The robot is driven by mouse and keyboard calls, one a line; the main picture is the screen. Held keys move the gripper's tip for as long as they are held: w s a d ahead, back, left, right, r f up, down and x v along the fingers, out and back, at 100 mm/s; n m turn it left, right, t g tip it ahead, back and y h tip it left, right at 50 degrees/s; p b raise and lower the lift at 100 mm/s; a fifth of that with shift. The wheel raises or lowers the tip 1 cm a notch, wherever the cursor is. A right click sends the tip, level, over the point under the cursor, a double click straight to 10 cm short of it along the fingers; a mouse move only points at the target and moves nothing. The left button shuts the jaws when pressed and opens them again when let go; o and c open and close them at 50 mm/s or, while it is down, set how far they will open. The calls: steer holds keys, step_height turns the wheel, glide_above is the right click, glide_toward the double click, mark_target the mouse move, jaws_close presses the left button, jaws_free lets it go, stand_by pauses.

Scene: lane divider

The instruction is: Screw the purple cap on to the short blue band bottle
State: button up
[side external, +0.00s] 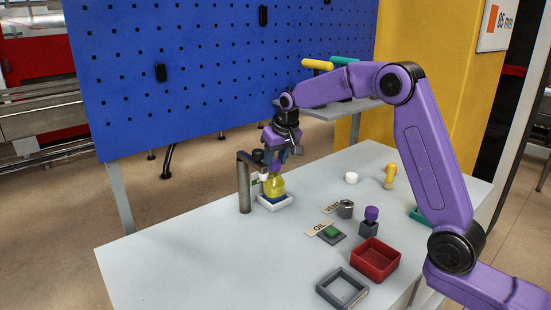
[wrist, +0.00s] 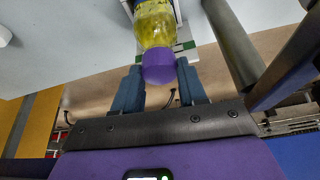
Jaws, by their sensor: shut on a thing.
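The short blue band bottle (side external: 275,187) holds yellow contents and stands in a white square holder (side external: 279,205) at the table's far left. My gripper (side external: 271,168) is directly above it, pointing down. In the wrist view the bottle (wrist: 155,28) shows its yellow body and part of its blue band. The purple cap (wrist: 158,67) sits at the bottle's mouth, between the two blue-grey fingers of my gripper (wrist: 159,80), which is shut on it. I cannot tell how tightly the cap is seated.
A grey post (side external: 244,188) with a side arm stands close left of the bottle. A purple-topped piece (side external: 371,214) on a grey block, a white cap (side external: 351,177), an orange-topped bottle (side external: 390,176), a red tray (side external: 375,258) and a grey tray (side external: 343,288) lie rightward. The front-left table is clear.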

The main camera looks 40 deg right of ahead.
steer(key=shift+m+h, duration=0.3)
steer(key=shift+m, duration=0.6)
steer(key=o, duration=0.6)
steer(key=shift+n, duration=0.9)
steer(key=shift+y, duration=0.4)
steer(key=shift+n+y, duration=0.3)
steer(key=shift+n, duration=0.6)
